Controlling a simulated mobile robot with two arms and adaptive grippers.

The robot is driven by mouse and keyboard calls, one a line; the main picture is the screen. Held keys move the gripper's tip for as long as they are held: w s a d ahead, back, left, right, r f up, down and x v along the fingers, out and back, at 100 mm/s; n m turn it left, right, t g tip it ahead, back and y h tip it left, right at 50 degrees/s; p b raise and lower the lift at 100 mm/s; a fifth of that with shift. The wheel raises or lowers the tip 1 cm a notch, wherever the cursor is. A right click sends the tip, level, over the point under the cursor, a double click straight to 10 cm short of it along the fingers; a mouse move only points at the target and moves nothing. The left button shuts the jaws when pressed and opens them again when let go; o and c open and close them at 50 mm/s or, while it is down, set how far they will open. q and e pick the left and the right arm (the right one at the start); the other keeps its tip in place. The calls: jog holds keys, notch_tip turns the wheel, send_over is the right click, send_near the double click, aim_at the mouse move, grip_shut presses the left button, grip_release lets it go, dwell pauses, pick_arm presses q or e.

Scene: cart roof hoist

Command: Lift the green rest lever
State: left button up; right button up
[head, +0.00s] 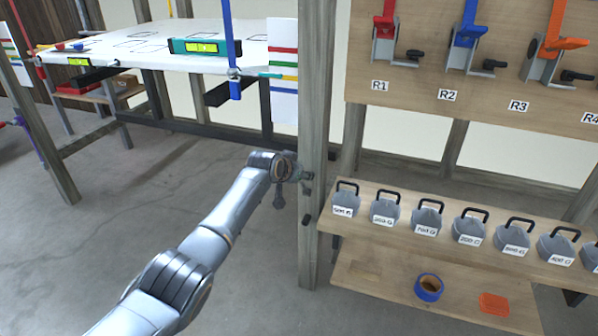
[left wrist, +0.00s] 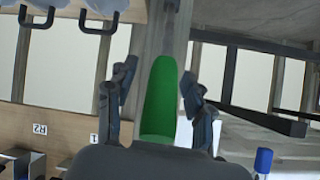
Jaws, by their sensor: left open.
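The green rest lever (left wrist: 160,98) shows in the left wrist view as a long, rounded green piece in front of a wooden post. My left gripper (left wrist: 160,78) is open, with one finger on each side of the lever and a visible gap to each. In the head view my left gripper (head: 298,180) is at the wooden post (head: 317,110), and no green lever can be made out there. My right gripper is in neither view.
A board with red, blue and orange clamps (head: 465,45) is at the upper right. Below it a shelf (head: 350,222) carries several grey weights. A white-topped table (head: 140,55) with levels stands at the back left. The floor left of the post is clear.

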pick_arm(q)
jog(key=v, duration=1.2)
